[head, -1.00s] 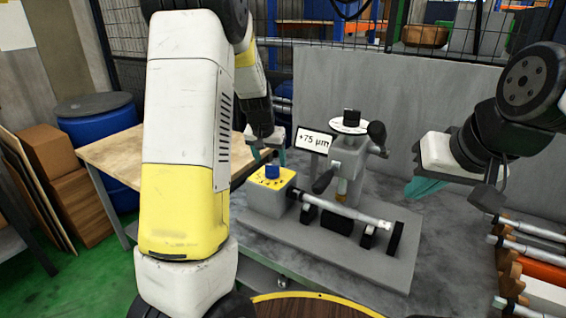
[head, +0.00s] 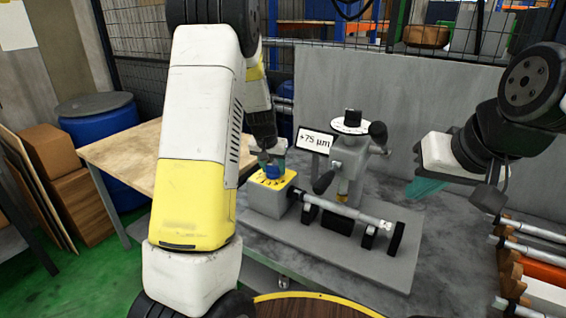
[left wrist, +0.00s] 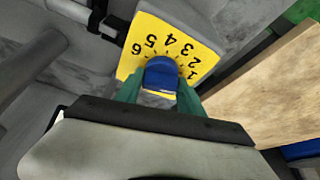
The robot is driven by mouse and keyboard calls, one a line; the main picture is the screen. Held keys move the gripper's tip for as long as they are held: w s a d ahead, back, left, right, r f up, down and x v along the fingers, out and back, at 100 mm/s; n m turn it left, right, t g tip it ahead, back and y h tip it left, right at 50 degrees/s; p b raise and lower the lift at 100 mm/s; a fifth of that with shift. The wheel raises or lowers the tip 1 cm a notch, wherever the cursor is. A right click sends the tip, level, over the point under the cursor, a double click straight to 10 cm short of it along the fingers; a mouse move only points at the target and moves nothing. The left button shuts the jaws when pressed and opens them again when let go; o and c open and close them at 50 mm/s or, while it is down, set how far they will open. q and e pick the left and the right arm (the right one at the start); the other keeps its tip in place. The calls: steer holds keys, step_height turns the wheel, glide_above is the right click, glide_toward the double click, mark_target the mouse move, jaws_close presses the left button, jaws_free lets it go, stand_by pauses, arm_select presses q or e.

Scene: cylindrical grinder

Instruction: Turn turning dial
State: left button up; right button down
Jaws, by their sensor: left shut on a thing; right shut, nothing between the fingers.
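The turning dial (head: 272,172) is a blue knob on a yellow plate (head: 258,179) on top of a grey box at the left end of the machine. In the left wrist view the dial (left wrist: 161,74) sits amid numbers 1 to 6 on the yellow plate (left wrist: 128,62). My left gripper (head: 272,162) is at the dial from above. In the left wrist view its green fingers (left wrist: 160,92) are on both sides of the knob, shut on it. My right gripper (head: 425,188) is shut and empty, to the right of the machine, its fingertips partly seen.
A sign (head: 314,141) reading "+75 µm" stands behind the dial. The grinder's grey column with a white disc (head: 350,126) and a handle (head: 323,182) is right of the dial. A wooden table (head: 125,150) is at left. A rack of shafts (head: 530,247) is at right.

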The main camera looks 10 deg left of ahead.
arm_select(q)
steer(key=shift+n, duration=0.3)
steer(key=shift+d+n+y, duration=0.1)
steer(key=shift+n+y, duration=0.3)
steer(key=shift+n, duration=0.4)
steer(key=shift+n+g+y, duration=0.3)
steer(key=shift+n+y, duration=0.4)
steer(key=shift+n, duration=1.1)
steer(key=o, duration=1.3)
